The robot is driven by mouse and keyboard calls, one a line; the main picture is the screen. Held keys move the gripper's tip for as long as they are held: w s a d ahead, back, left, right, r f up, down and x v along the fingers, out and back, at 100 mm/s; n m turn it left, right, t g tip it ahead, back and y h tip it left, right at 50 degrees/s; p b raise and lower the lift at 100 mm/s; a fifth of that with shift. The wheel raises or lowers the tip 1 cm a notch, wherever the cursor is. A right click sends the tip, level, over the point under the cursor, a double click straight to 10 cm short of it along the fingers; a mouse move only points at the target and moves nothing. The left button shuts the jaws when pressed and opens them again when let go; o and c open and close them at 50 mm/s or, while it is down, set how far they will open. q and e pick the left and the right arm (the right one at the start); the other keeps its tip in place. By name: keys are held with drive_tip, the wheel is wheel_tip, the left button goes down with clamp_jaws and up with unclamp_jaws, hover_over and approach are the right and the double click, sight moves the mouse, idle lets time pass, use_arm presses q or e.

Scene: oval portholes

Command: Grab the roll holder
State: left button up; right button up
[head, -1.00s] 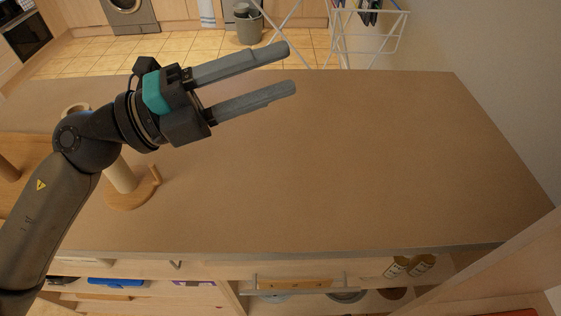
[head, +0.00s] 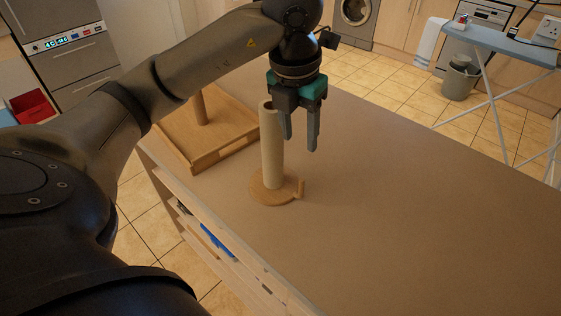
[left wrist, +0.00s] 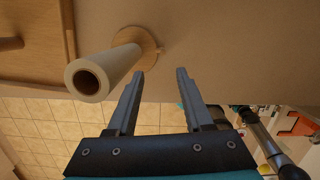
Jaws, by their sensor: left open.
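The roll holder (head: 271,187) stands upright on the brown counter, with a round wooden base, a short side peg and a pale paper roll (head: 271,148) on it. My left gripper (head: 301,143) is open and empty, fingers pointing down, just right of and behind the roll in the head view. In the left wrist view, the roll (left wrist: 103,72) is left of the open fingers (left wrist: 160,75), and the wooden base (left wrist: 143,42) is beyond them. No finger clearly touches the roll. My right gripper is not in view.
A wooden tray (head: 222,153) with an upright wooden post (head: 200,108) is left of the holder. The counter (head: 400,220) is clear to the right. Shelves (head: 215,240) are below its near edge. An ironing board (head: 500,40) and grey bin (head: 459,80) stand beyond.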

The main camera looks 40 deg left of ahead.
sight(302, 179)
use_arm(q)
drive_tip(key=f, duration=0.3)
drive_tip(key=f+b, duration=0.1)
drive_tip(key=f, duration=0.2)
drive_tip(key=w+f, duration=0.1)
drive_tip(key=f, duration=0.2)
drive_tip(key=shift+w+f, duration=0.1)
drive_tip(key=shift+f, duration=0.05)
drive_tip(key=f, duration=0.3)
drive_tip(key=f+b, duration=0.1)
drive_tip(key=f, duration=0.1)
drive_tip(key=shift+w+d+f, duration=0.1)
drive_tip(key=shift+w+d, duration=0.1)
drive_tip(key=shift+d, duration=0.05)
clamp_jaws()
idle(0.7)
